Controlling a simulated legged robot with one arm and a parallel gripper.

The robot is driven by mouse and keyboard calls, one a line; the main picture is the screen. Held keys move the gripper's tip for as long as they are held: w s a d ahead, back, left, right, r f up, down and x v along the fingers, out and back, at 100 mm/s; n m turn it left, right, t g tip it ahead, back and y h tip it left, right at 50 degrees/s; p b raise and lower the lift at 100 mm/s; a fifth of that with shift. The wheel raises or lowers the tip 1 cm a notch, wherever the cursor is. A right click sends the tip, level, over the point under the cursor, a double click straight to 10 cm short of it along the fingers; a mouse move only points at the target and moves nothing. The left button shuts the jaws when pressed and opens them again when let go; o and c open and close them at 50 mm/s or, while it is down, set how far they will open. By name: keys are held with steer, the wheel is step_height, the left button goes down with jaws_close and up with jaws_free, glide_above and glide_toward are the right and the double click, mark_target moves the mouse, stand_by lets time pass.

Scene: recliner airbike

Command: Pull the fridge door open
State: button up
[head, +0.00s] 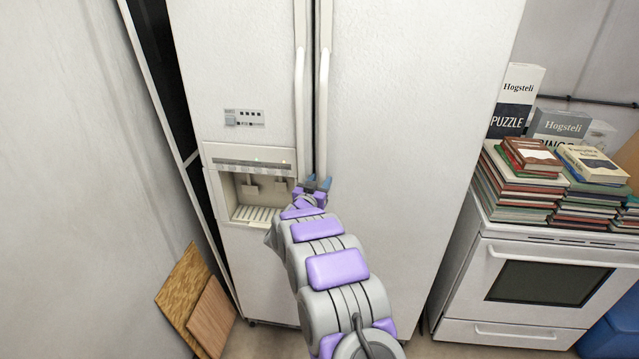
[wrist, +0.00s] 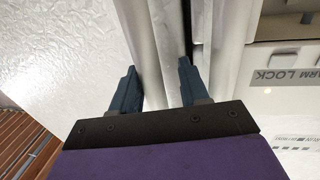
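The white two-door fridge stands upright, with its left door (head: 235,60) and right door (head: 420,100) both closed. Two long vertical handles run side by side at the middle seam: the left handle (head: 300,90) and the right handle (head: 323,100). My gripper (head: 317,183) is at the lower end of the right handle. In the wrist view, the blue fingers of my gripper (wrist: 157,80) are spread apart, with a white handle bar (wrist: 165,40) running between them. Firm contact on both sides cannot be made out.
The left door has a dispenser recess (head: 258,190). A white stove (head: 530,280) stands to the right, topped with stacked books (head: 525,180) and puzzle boxes (head: 515,100). Wooden boards (head: 200,305) lean at the lower left near the wall (head: 70,150).

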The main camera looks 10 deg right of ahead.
steer(key=shift+d, duration=0.5)
steer(key=c, duration=0.6)
steer(key=shift+a, duration=0.2)
jaws_close()
steer(key=shift+s, duration=0.1)
